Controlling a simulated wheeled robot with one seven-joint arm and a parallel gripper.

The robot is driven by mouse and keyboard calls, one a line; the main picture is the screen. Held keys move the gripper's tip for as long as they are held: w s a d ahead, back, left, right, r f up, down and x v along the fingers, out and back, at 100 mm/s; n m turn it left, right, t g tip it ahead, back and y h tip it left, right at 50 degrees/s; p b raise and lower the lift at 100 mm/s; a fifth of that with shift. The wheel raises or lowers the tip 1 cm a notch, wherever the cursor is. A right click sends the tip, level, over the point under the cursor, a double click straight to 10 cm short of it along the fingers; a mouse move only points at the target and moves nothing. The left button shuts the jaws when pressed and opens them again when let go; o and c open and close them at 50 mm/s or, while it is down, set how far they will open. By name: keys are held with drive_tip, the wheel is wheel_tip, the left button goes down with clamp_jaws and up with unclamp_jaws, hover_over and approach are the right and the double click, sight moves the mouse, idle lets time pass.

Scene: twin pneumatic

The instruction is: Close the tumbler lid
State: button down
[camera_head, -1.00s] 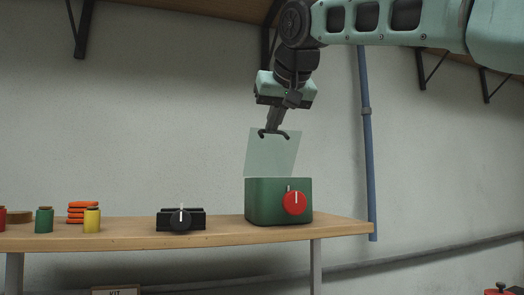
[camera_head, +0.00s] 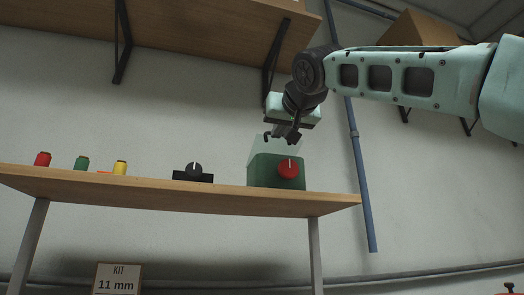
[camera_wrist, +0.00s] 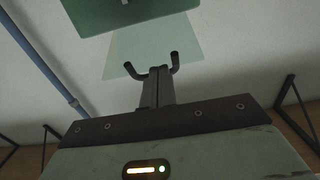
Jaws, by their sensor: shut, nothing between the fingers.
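The tumbler is a green box (camera_head: 262,172) with a red knob (camera_head: 289,168) on its front, standing at the right end of the wooden shelf. Its clear, pale-green lid (camera_head: 260,148) is raised above the box. In the wrist view the lid (camera_wrist: 150,40) lies beyond my fingers, next to the green box (camera_wrist: 115,12) at the top. My gripper (camera_head: 280,136) is shut and empty, pointing down at the lid's upper part. Its hooked fingertips (camera_wrist: 153,66) overlap the lid in the picture; I cannot tell whether they touch it.
A black box with a dial (camera_head: 193,174) stands left of the tumbler. Red (camera_head: 43,159), green (camera_head: 82,162) and yellow (camera_head: 120,167) spools stand further left on the shelf (camera_head: 180,192). A blue pipe (camera_head: 361,180) runs down the wall at right. An upper shelf (camera_head: 200,35) hangs above.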

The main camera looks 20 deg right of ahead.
sight(281, 149)
drive_tip(key=f+b, duration=0.1)
drive_tip(key=b, duration=0.1)
drive_tip(key=f+t+b, duration=0.1)
drive_tip(key=b, duration=0.2)
drive_tip(key=f+t+b, duration=0.1)
drive_tip(key=b, duration=0.1)
drive_tip(key=shift+s+f, duration=0.35)
drive_tip(key=shift+f, duration=0.05)
drive_tip(key=f+t+b, duration=0.1)
drive_tip(key=b, duration=0.3)
drive_tip(key=shift+s, duration=0.15)
drive_tip(key=t+b, duration=0.1)
drive_tip(key=b, duration=0.1)
drive_tip(key=shift+f+b, duration=0.3)
drive_tip(key=shift+s+b, duration=0.1)
drive_tip(key=shift+b, duration=0.25)
